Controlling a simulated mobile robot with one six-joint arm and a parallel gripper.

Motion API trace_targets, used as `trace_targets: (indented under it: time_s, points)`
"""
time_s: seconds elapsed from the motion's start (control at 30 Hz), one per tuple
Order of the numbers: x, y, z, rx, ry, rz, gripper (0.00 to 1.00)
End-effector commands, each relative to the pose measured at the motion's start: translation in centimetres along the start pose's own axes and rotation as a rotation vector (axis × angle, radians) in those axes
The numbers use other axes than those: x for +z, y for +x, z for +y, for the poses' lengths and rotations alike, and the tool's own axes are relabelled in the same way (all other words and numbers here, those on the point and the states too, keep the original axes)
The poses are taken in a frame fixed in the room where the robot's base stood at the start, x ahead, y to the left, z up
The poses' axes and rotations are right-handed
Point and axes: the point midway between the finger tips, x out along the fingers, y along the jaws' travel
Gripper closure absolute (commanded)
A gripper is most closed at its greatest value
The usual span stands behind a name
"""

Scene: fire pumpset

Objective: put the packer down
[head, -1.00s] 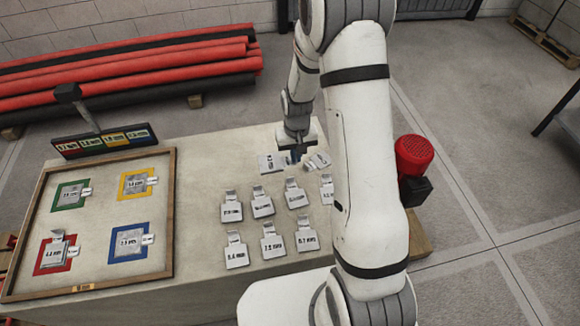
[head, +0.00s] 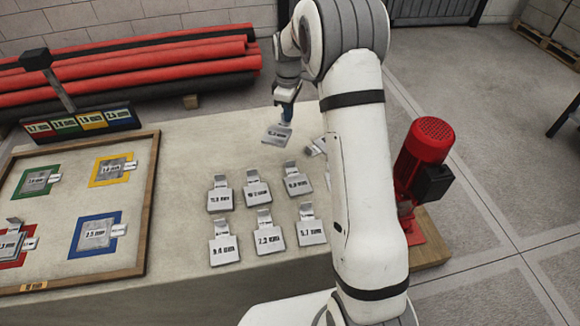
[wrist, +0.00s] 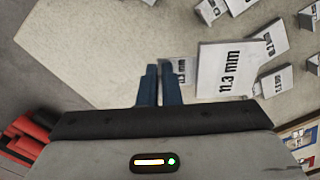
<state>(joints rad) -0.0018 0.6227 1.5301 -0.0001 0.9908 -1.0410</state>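My gripper (head: 286,112) is shut on a grey packer (head: 277,134) and holds it, tilted, above the far part of the table. In the wrist view my gripper's blue fingers (wrist: 160,72) are close together. The held packer (wrist: 226,70) lies to their right, its plate reading 11.3 mm. Its small label, partly hidden, shows beside the fingers. The gap under the packer is hard to judge.
Several labelled packers (head: 257,192) stand in rows on the table (head: 185,155); another (head: 315,147) lies partly behind my arm. A wooden-rimmed tray (head: 150,200) at left has coloured squares bearing packers. A red pump motor (head: 424,150) stands right. Bare tabletop lies left of the held packer.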

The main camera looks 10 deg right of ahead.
Motion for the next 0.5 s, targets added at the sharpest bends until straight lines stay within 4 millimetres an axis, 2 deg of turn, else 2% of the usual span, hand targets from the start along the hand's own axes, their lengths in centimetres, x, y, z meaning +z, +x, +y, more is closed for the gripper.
trace_targets:
  time_s: [0.03, 0.1, 0.3, 0.5]
  points:
    - [-0.3, 1.6, 0.7, 0.004, -0.061, 0.002, 1.00]
    - [-0.7, 1.9, 1.4, 0.004, -0.152, 0.002, 1.00]
    - [-1.4, 2.2, 2.8, 0.002, -0.376, 0.001, 1.00]
    - [-1.6, 1.9, 3.4, 0.001, -0.504, 0.000, 1.00]
